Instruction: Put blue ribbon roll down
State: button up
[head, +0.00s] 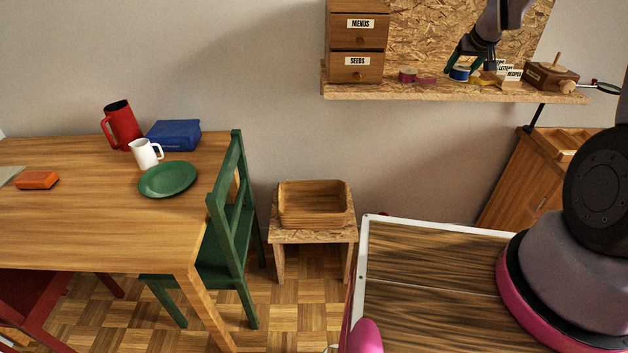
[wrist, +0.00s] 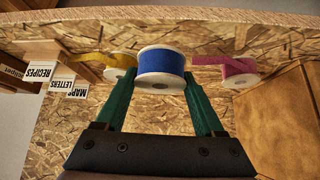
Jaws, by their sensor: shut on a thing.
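The blue ribbon roll (head: 459,73) is a blue band on a white spool. My gripper (head: 463,62) is shut on it, low over the wall shelf (head: 450,93). In the wrist view the blue ribbon roll (wrist: 161,62) sits between the green fingers of my gripper (wrist: 160,78). I cannot tell whether its underside touches the shelf. A pink ribbon roll (head: 407,75) lies to its left on the shelf and also shows in the wrist view (wrist: 238,72). A yellow ribbon roll (head: 483,81) is close to its right and also shows in the wrist view (wrist: 118,65).
A wooden drawer box (head: 357,45) stands at the shelf's left end. Small labelled boxes (head: 513,74) and a wooden box with a peg (head: 551,75) stand to the right. The chipboard back panel (head: 425,35) rises behind. A magnifying glass (head: 606,86) sticks out at the right end.

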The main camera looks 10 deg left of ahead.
jog(key=s+d+f+m, duration=0.1)
jog(key=s+d+f, duration=0.4)
jog(key=s, duration=0.4)
jog(key=shift+d+f+h, duration=0.15)
jog(key=shift+f+h, duration=0.25)
jog(key=shift+f, duration=0.15)
jog(key=shift+s, duration=0.1)
